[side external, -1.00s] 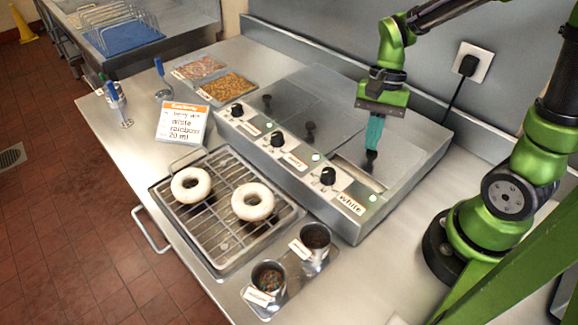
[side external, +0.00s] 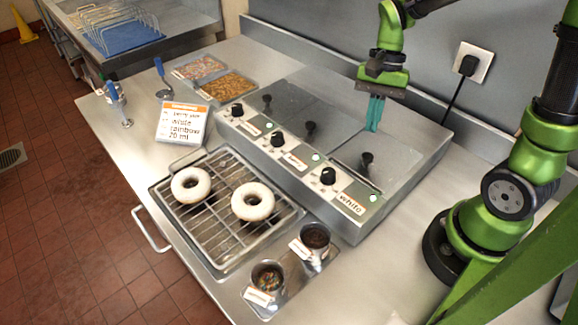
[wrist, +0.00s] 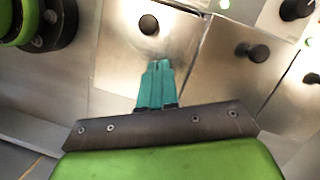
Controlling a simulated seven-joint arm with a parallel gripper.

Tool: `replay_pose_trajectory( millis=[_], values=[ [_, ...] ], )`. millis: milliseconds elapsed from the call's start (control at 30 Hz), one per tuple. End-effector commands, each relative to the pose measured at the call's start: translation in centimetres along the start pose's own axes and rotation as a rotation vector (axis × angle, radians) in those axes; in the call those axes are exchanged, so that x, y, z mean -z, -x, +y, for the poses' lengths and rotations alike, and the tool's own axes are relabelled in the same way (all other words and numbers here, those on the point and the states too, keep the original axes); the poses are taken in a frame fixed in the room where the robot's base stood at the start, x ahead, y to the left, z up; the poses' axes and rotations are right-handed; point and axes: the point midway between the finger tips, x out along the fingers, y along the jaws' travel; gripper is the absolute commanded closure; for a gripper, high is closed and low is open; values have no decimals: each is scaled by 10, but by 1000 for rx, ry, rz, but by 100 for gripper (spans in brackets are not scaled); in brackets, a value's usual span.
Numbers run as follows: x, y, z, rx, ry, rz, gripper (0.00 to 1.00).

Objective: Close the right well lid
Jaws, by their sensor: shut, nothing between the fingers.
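The right well lid (side external: 392,172) is a flat metal plate with a black knob (side external: 366,161), at the end of the glaze unit labelled "white". It lies flat over its well, and no opening shows around it. It also shows in the wrist view (wrist: 118,50) with its knob beyond the fingertips. My gripper (side external: 374,128) has teal fingers pressed together and empty. It is above the rear part of the unit, behind the knob and apart from it. The gripper also shows in the wrist view (wrist: 160,66).
The middle lid (side external: 325,118) and left lid (side external: 285,90) also lie flat, each with a black knob. Dials line the unit's front. Two white donuts (side external: 252,201) sit on a wire rack (side external: 222,235). Two topping cups (side external: 316,240) stand at the front. A wall socket (side external: 472,62) is behind.

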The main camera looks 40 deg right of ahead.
Motion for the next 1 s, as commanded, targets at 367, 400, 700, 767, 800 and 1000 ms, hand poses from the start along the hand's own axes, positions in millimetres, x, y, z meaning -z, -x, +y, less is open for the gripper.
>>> replay_pose_trajectory(
  millis=[367,400,700,767,800,1000],
  values=[
    [-1,75,0,4,1,3,100],
    [-1,78,0,3,2,3,100],
    [15,85,7,0,5,1,100],
    [15,79,7,-1,4,0,100],
    [15,73,7,-2,4,0,100],
    [15,32,7,-3,3,-2,100]
  ],
)
